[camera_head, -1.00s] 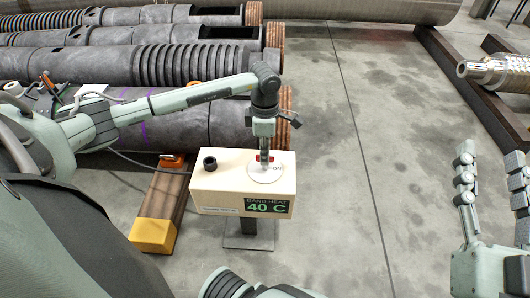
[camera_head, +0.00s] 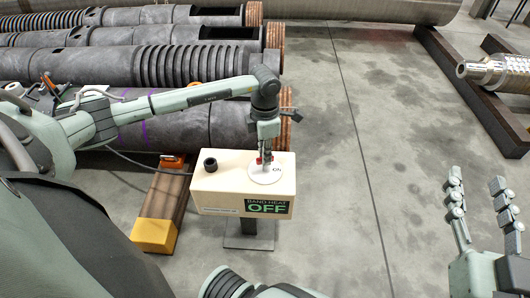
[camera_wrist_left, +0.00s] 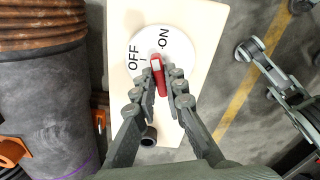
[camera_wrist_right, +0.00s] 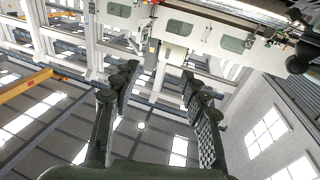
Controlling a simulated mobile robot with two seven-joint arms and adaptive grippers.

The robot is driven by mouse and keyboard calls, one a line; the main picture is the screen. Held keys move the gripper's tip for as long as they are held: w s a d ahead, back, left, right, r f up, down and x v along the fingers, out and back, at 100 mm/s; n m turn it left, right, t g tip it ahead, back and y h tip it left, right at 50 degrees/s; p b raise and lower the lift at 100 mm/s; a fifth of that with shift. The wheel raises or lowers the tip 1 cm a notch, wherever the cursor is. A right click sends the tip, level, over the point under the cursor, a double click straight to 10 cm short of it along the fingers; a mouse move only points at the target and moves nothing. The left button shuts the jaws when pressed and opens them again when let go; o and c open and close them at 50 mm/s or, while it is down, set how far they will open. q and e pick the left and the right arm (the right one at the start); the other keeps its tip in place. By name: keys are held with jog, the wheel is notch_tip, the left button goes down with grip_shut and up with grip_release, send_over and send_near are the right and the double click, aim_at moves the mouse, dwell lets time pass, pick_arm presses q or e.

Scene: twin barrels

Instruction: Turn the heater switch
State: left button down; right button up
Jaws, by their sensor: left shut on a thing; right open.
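The heater box (camera_head: 225,182) is a cream block on a stand, with a display (camera_head: 266,206) reading "BAND HEAT OFF". On its top is a round white dial (camera_head: 264,177) with a red switch handle (camera_wrist_left: 158,78). In the left wrist view the dial shows "OFF" and "ON", and the handle's far end lies between the two words. My left gripper (camera_head: 265,157) is shut on the red handle from above, its fingers on either side of it. My right gripper (camera_head: 477,182) is open and empty at the right, away from the box. Its fingers also show in the right wrist view (camera_wrist_right: 158,78).
A black knob (camera_head: 210,164) stands on the box's left top. Large dark barrels (camera_head: 170,120) lie behind and left. A wooden beam with a yellow end (camera_head: 155,232) is left of the box. The concrete floor right of the box is clear.

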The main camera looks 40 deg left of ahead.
pick_arm(q)
jog(key=n+p, duration=0.1)
jog(key=n, duration=0.3)
jog(key=shift+r+n, duration=0.1)
jog(key=shift+n, duration=0.2)
jog(key=n+p, duration=0.1)
jog(key=n, duration=0.2)
jog(key=shift+n+p, duration=0.35)
jog(key=shift+n, duration=0.05)
pick_arm(e)
jog(key=s+d+f+g+h, duration=0.2)
jog(key=d+f+g+h, duration=0.35)
jog(key=f, duration=0.65)
pick_arm(q)
jog(key=n+p, duration=0.2)
jog(key=n, duration=0.3)
jog(key=shift+n, duration=0.3)
pick_arm(e)
jog(key=s+d+f+m+g+h, duration=0.1)
jog(key=s+d+f+g, duration=0.5)
jog(key=s+d, duration=0.2)
jog(key=shift+s+d+m+g+h, duration=0.3)
jog(key=shift+s+d+g+h, duration=0.05)
jog(key=shift+d, duration=0.7)
jog(key=shift+f, duration=0.1)
pick_arm(q)
jog(key=c, duration=1.6)
grip_release()
notch_tip(320, 180, up, 12)
jog(key=shift+f, duration=0.1)
